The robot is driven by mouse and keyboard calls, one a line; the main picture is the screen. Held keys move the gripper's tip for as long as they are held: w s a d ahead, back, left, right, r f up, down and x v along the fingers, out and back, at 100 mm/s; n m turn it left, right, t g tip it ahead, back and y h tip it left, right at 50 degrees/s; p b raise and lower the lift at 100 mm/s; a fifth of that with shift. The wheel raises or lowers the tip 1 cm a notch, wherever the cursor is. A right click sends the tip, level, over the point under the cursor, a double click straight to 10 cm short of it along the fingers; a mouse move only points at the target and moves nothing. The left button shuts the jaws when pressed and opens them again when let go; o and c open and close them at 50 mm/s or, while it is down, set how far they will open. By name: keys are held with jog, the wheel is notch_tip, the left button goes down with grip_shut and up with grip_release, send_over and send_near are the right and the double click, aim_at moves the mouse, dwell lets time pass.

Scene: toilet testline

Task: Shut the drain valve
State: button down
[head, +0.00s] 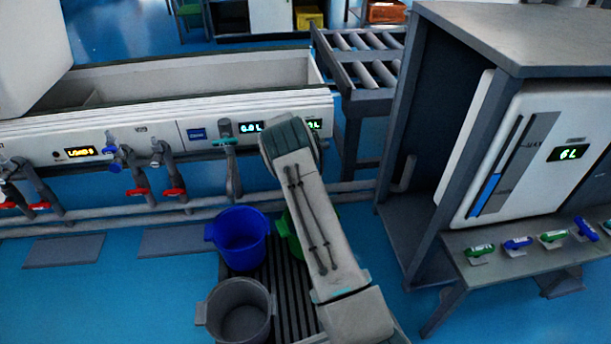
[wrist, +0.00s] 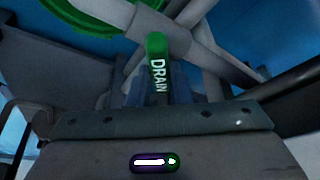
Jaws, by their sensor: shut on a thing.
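The drain valve's green handle (wrist: 156,65), with "DRAIN" in white letters, stands in the middle of the wrist view. It runs up and away from between the jaws of my gripper (wrist: 156,92), which is shut on it. Grey pipes (wrist: 200,50) lie right behind the handle. In the head view my arm reaches to the front of the test bench (head: 80,125), and its last links hide the valve and my gripper. How far the handle is turned cannot be told.
A blue bucket (head: 240,240), a grey bucket (head: 240,312) and a partly hidden green bucket (head: 288,235) stand on a slatted floor grate (head: 290,300). Taps with red handles (head: 137,192) and one with a teal handle (head: 225,142) are left. A grey cabinet (head: 405,150) stands right.

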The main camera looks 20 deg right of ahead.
jog(key=m, duration=0.2)
jog(key=m+g+b, duration=0.1)
jog(key=m, duration=0.1)
jog(key=shift+w+f+g+h+b, duration=0.1)
jog(key=shift+w+g+h+b, duration=0.05)
jog(key=shift+g+h+b, duration=0.15)
jog(key=shift+a+m+g+b, duration=0.1)
jog(key=shift+m+g+b, duration=0.45)
jog(key=shift+m, duration=1.25)
jog(key=c, duration=1.3)
grip_release()
jog(key=p+v, duration=0.5)
jog(key=v, duration=0.9)
jog(key=shift+w, duration=0.2)
